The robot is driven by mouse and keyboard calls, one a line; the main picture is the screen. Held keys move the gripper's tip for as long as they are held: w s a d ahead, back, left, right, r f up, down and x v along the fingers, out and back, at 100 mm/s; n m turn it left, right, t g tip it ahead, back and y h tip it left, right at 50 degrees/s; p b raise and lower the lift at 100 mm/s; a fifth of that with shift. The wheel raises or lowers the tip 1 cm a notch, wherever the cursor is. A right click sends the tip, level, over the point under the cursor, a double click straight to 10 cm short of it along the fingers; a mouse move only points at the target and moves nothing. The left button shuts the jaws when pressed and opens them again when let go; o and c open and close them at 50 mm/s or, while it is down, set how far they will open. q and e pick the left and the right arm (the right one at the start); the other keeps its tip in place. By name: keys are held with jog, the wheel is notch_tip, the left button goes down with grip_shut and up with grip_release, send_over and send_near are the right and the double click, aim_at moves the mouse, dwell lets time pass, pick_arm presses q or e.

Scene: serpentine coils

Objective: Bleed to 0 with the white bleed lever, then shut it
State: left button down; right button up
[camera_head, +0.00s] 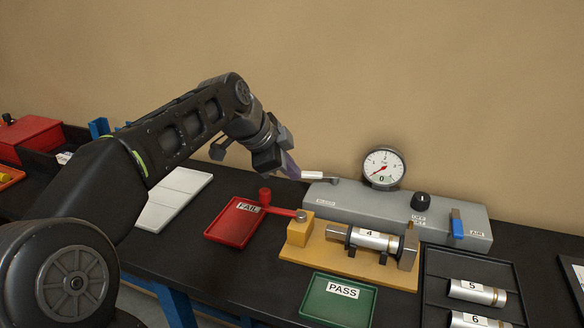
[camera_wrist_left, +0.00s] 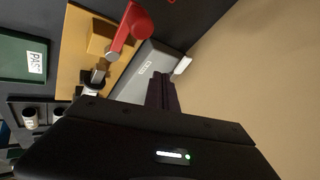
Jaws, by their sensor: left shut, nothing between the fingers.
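The white bleed lever (camera_head: 314,175) sticks out to the left from the left end of the grey test box (camera_head: 345,207); in the left wrist view its white end (camera_wrist_left: 182,65) shows just beyond my fingers. The round gauge (camera_head: 383,168) stands on the box, its red needle pointing to the lower left, near the 0. My left gripper (camera_head: 291,168) is shut and empty, just left of the lever's white end. In the left wrist view the closed fingers (camera_wrist_left: 161,90) are close to the lever; whether they touch is unclear. My right gripper is not in view.
A black knob (camera_head: 422,201) and blue air lever (camera_head: 457,223) are on the box. In front, a wooden fixture (camera_head: 325,255) holds cylinder 4 and a red-handled lever (camera_head: 265,196). The red FAIL tray (camera_head: 232,224), green PASS tray (camera_head: 338,300) and a black rack (camera_head: 430,262) stand around it.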

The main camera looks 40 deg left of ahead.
aim_at(307, 175)
pick_arm(q)
jog(key=p+x, duration=0.1)
jog(key=x, duration=0.7)
jog(key=shift+f, duration=0.1)
jog(key=shift+w+a+p, duration=0.25)
jog(key=shift+w+a, duration=0.1)
jog(key=shift+w, duration=0.2)
jog(key=shift+w+a+p, duration=0.25)
jog(key=shift+w+a, duration=0.1)
jog(key=shift+w, duration=0.25)
jog(key=shift+w+a, duration=0.4)
jog(key=shift+w, duration=0.15)
jog(key=shift+w+a+f+b, duration=0.1)
jog(key=shift+w+a+b, duration=0.15)
jog(key=shift+a+b, duration=0.2)
jog(key=shift+w+a, duration=0.35)
jog(key=shift+a, duration=0.05)
jog(key=shift+r, duration=0.25)
